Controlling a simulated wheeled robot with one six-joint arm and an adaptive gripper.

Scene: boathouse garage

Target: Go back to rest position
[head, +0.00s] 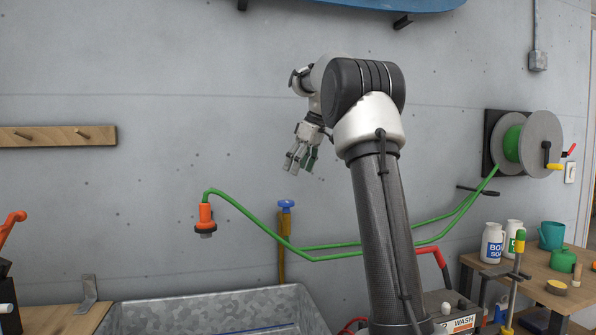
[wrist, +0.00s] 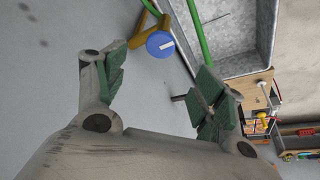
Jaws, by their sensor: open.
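My gripper (head: 301,160) hangs at the end of my raised arm, in front of the grey wall in the head view. Its fingers are apart and nothing is between them. The wrist view also shows my gripper (wrist: 157,85) open, with green pads on both fingers. A tap with a blue knob (wrist: 160,44) shows beyond the fingertips there. In the head view this tap (head: 286,207) stands on the wall below my gripper, apart from it.
A green hose (head: 330,257) with an orange nozzle (head: 206,215) runs across the wall from a reel (head: 541,145) at right. A metal basin (head: 215,306) stands below. A wooden bench (head: 550,290) with bottles is at right, a peg rail (head: 50,136) at left.

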